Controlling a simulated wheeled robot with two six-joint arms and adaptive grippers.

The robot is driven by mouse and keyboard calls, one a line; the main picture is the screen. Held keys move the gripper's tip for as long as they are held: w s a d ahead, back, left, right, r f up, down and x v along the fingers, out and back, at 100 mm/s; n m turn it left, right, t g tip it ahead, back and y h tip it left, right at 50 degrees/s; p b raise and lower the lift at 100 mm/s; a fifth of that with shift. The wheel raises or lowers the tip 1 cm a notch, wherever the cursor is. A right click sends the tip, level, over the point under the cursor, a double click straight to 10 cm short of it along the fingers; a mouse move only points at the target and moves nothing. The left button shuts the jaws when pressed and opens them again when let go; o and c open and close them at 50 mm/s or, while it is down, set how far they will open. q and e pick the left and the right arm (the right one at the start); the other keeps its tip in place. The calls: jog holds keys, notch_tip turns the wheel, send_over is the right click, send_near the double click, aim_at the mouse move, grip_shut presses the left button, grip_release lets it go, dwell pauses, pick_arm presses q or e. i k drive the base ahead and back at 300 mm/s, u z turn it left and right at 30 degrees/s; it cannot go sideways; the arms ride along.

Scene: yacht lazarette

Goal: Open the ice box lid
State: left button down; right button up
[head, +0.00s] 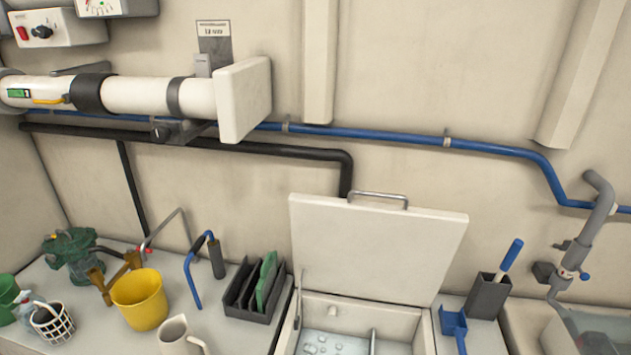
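The ice box lid (375,247) is a cream panel with a metal bar handle (378,197) along its top edge. It stands raised and upright at the back of the ice box (425,329), near the wall. The box's inside shows below it, with clear ice-like lumps at the bottom left and an upright divider. A thin stay shows at the lid's left side. Neither of my grippers is in the head view.
Left of the box are a black rack (250,290), a white jug (177,338), a yellow bucket (140,299) and a wire basket (52,323). Right of it are a blue scoop (454,324), a grey holder (487,297) and a sink basin. Pipes run along the wall.

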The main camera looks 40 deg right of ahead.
aim_at(404, 254)
jog(key=z, duration=1.9)
